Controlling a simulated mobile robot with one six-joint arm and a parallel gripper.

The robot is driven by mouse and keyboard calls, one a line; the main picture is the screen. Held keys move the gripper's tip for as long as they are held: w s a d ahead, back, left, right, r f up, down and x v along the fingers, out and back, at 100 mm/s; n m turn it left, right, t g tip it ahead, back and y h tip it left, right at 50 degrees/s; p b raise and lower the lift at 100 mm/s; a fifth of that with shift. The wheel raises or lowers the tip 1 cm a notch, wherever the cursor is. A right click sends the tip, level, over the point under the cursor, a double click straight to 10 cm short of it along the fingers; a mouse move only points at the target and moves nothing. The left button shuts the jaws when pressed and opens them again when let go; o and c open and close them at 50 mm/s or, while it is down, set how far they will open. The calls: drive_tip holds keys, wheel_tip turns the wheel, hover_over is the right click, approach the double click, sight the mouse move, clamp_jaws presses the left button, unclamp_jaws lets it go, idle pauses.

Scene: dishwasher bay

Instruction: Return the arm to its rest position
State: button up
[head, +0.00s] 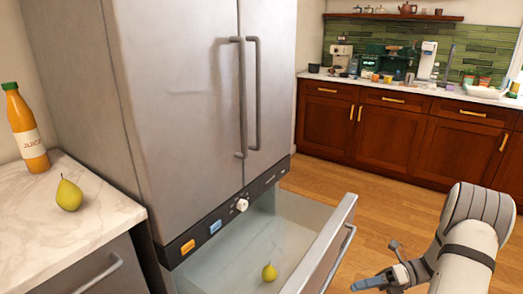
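My gripper (383,281) is at the lower right in the head view, at the end of my pale arm. It is in front of and to the right of the open drawer. It touches nothing that I can see. Its fingers are seen edge-on and partly cut by the frame's bottom, so I cannot tell whether they are open or shut. I see nothing held in it.
A steel fridge (182,95) stands at centre-left with its bottom drawer (318,250) pulled out; a yellow pear (269,272) lies inside. A juice bottle (27,130) and another pear (69,195) are on the left counter (105,212). Wooden floor (385,205) is clear before the cabinets (385,135).

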drive_tip(key=s+a+r+n+t+h+p, duration=0.1)
drive_tip(key=s+a+r+n+h+p, duration=0.3)
drive_tip(key=r+n, duration=0.6)
drive_tip(key=s+a+r+n+t+h+p, duration=0.1)
drive_tip(key=s+a+r+n+h+p, duration=0.3)
drive_tip(key=r+n, duration=0.5)
drive_tip(key=s+a+r+n+t+h+p, duration=0.2)
drive_tip(key=s+a+r+n+h+p, duration=0.2)
drive_tip(key=r+n, duration=0.6)
drive_tip(key=s+r+h+p, duration=0.2)
drive_tip(key=s+h, duration=0.1)
drive_tip(key=h, duration=0.1)
drive_tip(key=shift+s+a+r+n, duration=0.2)
drive_tip(key=shift+a+r+n, duration=0.1)
drive_tip(key=shift+r, duration=0.05)
